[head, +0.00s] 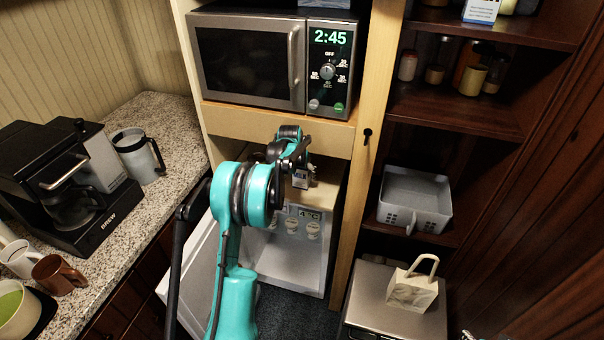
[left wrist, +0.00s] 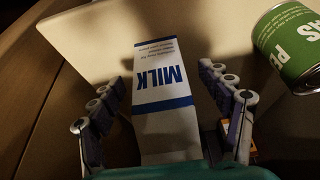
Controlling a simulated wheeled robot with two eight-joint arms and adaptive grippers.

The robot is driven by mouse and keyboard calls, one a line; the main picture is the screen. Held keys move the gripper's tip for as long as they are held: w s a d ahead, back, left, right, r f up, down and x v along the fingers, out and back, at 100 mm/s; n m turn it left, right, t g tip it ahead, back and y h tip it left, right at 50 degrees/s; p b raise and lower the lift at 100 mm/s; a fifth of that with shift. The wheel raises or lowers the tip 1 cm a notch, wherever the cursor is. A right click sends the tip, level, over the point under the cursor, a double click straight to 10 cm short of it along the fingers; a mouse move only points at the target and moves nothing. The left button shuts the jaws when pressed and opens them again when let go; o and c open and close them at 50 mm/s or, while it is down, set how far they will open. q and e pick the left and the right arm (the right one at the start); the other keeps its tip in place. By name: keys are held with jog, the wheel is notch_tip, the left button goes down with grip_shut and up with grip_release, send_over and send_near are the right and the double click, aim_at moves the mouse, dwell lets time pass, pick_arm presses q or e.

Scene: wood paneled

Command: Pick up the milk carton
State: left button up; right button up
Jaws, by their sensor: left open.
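The milk carton (left wrist: 163,75) is white with blue bands and blue MILK lettering, upside down in the left wrist view. It lies between the two fingers of my left gripper (left wrist: 165,85). The fingers are open, with visible gaps at the carton's upper part; the lower end of the carton is partly hidden by my gripper. In the head view my left gripper (head: 298,162) is below the microwave, at a wooden-topped compartment. A small white item (head: 301,181) shows just under it, too small to identify surely.
A green-labelled can (left wrist: 289,48) stands right of the carton in the left wrist view. In the head view, a microwave (head: 250,62) is above my gripper. An open white door (head: 192,275) is left of the lower compartment. A grey basket (head: 415,195) is on a shelf at right.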

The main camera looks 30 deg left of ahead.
aim_at(302, 177)
pick_arm(q)
jog(key=shift+w, duration=0.35)
jog(key=b+x, duration=0.1)
jog(key=x, duration=0.4)
jog(key=shift+w+a, duration=0.15)
jog(key=c, duration=1.5)
